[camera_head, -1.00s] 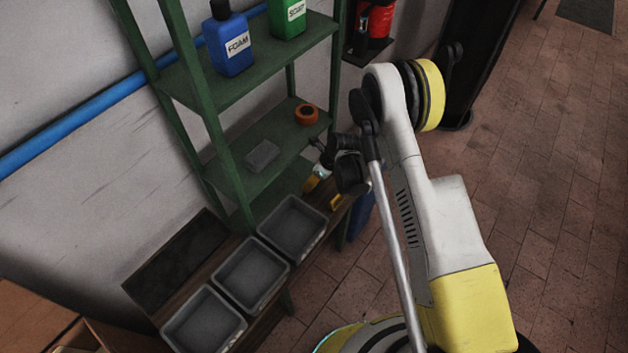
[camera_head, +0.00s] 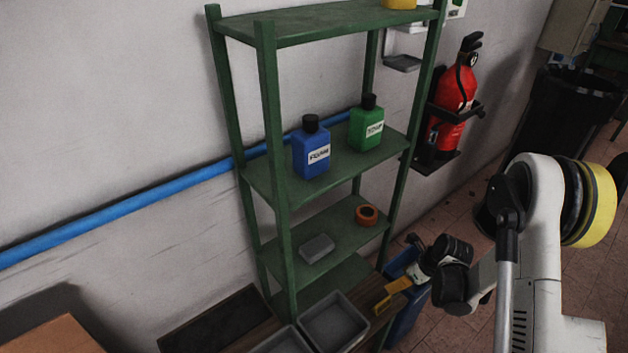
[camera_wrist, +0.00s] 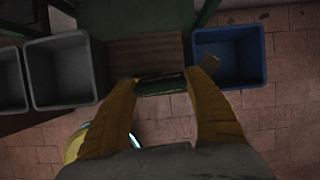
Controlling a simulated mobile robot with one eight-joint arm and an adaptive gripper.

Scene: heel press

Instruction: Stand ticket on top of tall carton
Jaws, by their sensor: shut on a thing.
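My gripper (camera_head: 388,300) has yellow fingers and is at the right end of the bench, beside the green shelf unit. In the wrist view my gripper (camera_wrist: 160,88) is shut on a thin dark green piece (camera_wrist: 160,82), held crosswise between the fingertips. It may be the ticket; its face is not readable. In the head view the held piece cannot be made out. I cannot pick out the tall carton for certain; a plain brown box-like surface (camera_head: 45,335) shows at the lower left.
Grey trays (camera_head: 334,322) stand on the wooden bench. A blue bin (camera_wrist: 229,55) is right of the gripper. The green shelf unit (camera_head: 283,185) holds a blue bottle (camera_head: 311,150), a green bottle (camera_head: 367,125), an orange tape roll (camera_head: 366,214) and a grey block (camera_head: 317,248). A fire extinguisher (camera_head: 456,95) hangs behind.

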